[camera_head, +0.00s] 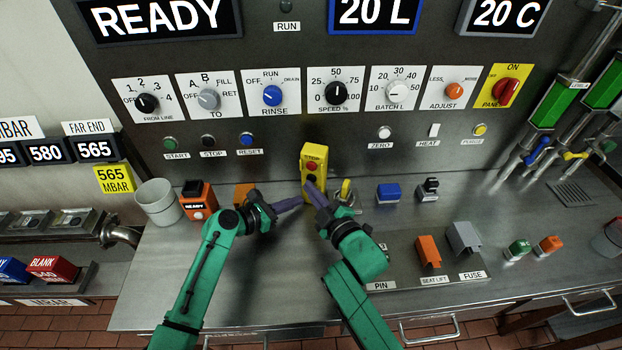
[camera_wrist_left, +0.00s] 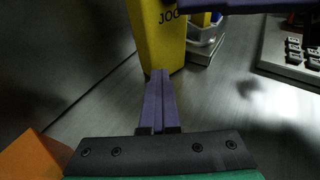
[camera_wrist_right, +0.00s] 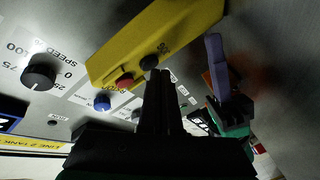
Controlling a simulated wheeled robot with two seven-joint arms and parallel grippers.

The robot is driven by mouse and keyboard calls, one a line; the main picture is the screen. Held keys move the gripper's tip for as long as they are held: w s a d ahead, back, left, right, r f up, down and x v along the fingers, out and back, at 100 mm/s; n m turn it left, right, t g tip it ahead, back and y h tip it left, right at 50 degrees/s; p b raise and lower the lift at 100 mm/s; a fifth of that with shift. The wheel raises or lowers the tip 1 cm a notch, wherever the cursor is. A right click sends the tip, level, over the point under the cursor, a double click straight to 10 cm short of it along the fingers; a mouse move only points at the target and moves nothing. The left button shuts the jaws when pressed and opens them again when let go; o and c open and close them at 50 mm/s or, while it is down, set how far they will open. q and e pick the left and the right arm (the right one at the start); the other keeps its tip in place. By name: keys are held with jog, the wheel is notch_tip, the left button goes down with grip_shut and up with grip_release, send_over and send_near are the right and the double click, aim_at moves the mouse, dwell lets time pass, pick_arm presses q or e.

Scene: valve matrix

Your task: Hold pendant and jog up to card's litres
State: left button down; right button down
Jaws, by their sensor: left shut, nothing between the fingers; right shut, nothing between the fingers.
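The yellow pendant (camera_head: 322,153) stands upright on the bench near the panel. It has a red STOP button (camera_head: 311,166) above a dark JOG button. It also shows in the left wrist view (camera_wrist_left: 158,40) and the right wrist view (camera_wrist_right: 190,25). My left gripper (camera_head: 299,200) is shut and empty, its tips at the pendant's lower left. My right gripper (camera_head: 310,184) is shut and empty, its tips at the pendant's front by the dark button (camera_wrist_right: 148,62); I cannot tell whether they touch it. The blue-framed display (camera_head: 375,12) reads 20 L.
An orange READY box (camera_head: 198,200) and a grey cup (camera_head: 158,202) stand at left. A blue block (camera_head: 388,193) and a PIN, SEAT LIFT and FUSE tray (camera_head: 450,283) are at right. A yellow card (camera_head: 114,179) reads 565 MBAR. The front left bench is clear.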

jog(key=shift+w+d, duration=0.2)
jog(key=shift+w, duration=0.35)
dwell(0.9)
jog(key=shift+s, duration=0.1)
dwell(2.3)
jog(key=shift+s+a, duration=0.2)
jog(key=shift+s, duration=0.25)
jog(key=shift+s+a, duration=0.2)
jog(key=shift+s, duration=0.25)
jog(key=shift+s+a, duration=0.3)
jog(key=shift+s, duration=0.5)
jog(key=shift+s+a, duration=0.3)
jog(key=shift+s, duration=0.45)
jog(key=shift+s+a, duration=0.3)
jog(key=shift+s, duration=0.5)
dwell(0.9)
